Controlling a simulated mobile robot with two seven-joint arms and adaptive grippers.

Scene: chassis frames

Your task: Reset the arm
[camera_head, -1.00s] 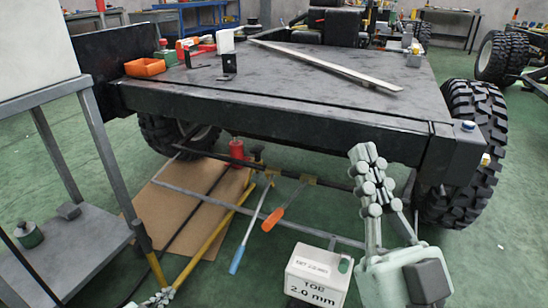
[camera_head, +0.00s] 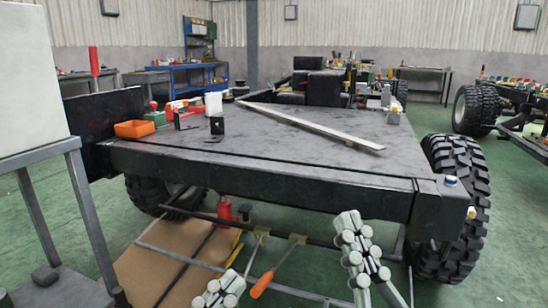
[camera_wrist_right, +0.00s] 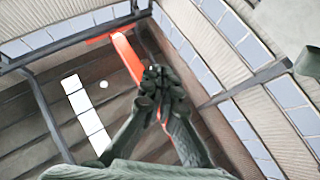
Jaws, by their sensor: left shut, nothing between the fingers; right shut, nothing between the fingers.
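My left gripper (camera_head: 232,279) shows at the bottom edge of the head view, its pale fingers together and empty. My right gripper (camera_head: 349,220) stands upright in the head view, in front of the chassis front beam. Its fingers are shut and hold nothing. In the right wrist view the same dark fingers (camera_wrist_right: 160,78) meet and point up toward the roof. Most of my left arm is out of the picture.
The black chassis bed (camera_head: 290,140) spans the middle, with a long metal bar (camera_head: 315,128) and an orange bin (camera_head: 135,129) on it. A grey trolley (camera_head: 65,292) stands at left. A cardboard sheet (camera_head: 150,265) lies below the chassis.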

